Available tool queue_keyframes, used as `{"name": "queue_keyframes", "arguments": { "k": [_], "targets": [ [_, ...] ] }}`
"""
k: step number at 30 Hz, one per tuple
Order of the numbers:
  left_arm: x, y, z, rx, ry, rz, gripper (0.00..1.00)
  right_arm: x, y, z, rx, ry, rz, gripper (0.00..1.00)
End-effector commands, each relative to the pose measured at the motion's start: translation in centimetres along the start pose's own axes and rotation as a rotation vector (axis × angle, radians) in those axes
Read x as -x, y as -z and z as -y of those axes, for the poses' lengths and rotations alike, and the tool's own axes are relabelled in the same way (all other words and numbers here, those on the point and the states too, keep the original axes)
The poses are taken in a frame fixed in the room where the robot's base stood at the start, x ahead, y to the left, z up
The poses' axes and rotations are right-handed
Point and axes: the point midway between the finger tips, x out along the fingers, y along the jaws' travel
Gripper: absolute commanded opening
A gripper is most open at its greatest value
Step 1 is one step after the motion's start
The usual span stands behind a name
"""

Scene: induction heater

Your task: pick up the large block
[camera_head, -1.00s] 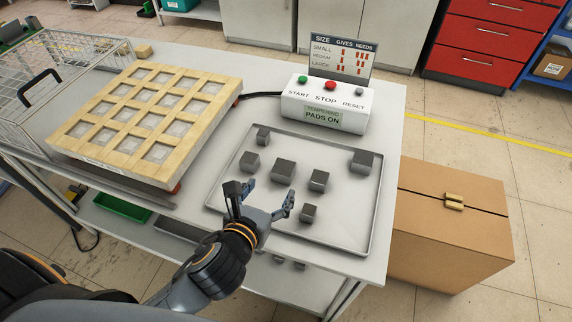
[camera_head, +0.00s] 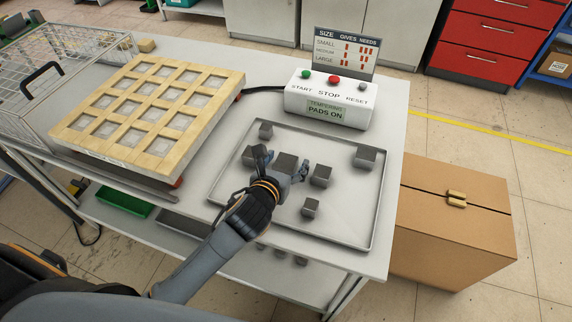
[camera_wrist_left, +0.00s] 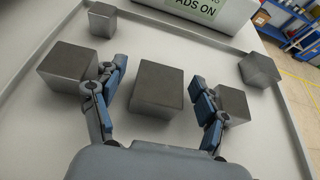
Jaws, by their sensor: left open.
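The large block, a dark grey metal cube (camera_head: 286,162), lies on the shallow tray (camera_head: 228,190) among several smaller and similar grey blocks. In the left wrist view the large block (camera_wrist_left: 157,90) sits between the spread fingers of my left gripper. My left gripper (camera_head: 283,164) is open over the tray. Its fingers (camera_wrist_left: 158,100) stand on either side of the block, with visible gaps. In the head view the gripper hides part of the block. My right gripper is not in view.
Other blocks (camera_head: 366,155) (camera_head: 311,206) lie farther off. The control box (camera_head: 329,104) stands behind the tray. A wooden grid (camera_head: 150,115) is at left.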

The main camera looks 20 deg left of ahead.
Motion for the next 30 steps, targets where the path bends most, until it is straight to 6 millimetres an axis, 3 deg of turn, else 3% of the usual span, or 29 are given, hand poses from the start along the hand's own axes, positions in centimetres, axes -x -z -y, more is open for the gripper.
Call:
{"name": "queue_keyframes", "arguments": {
  "k": [2,13,24,30],
  "targets": [
    [0.0,0.0,0.0,0.0,0.0,0.0,0.74,0.0,-0.2,0.0,0.0,0.0,0.003,0.4],
    [0.1,0.0,0.0,0.001,0.0,-0.001,0.0,0.0,-0.6,-0.4,0.001,-0.004,0.009,0.4],
    [0.1,-0.4,0.0,0.001,0.001,0.005,0.0,0.1,-0.6,-0.4,0.001,-0.005,0.01,0.4],
    [0.7,-1.8,0.0,0.0,0.001,0.008,0.0,0.5,-0.6,-0.4,0.001,-0.005,0.009,0.4]
  ]
}}
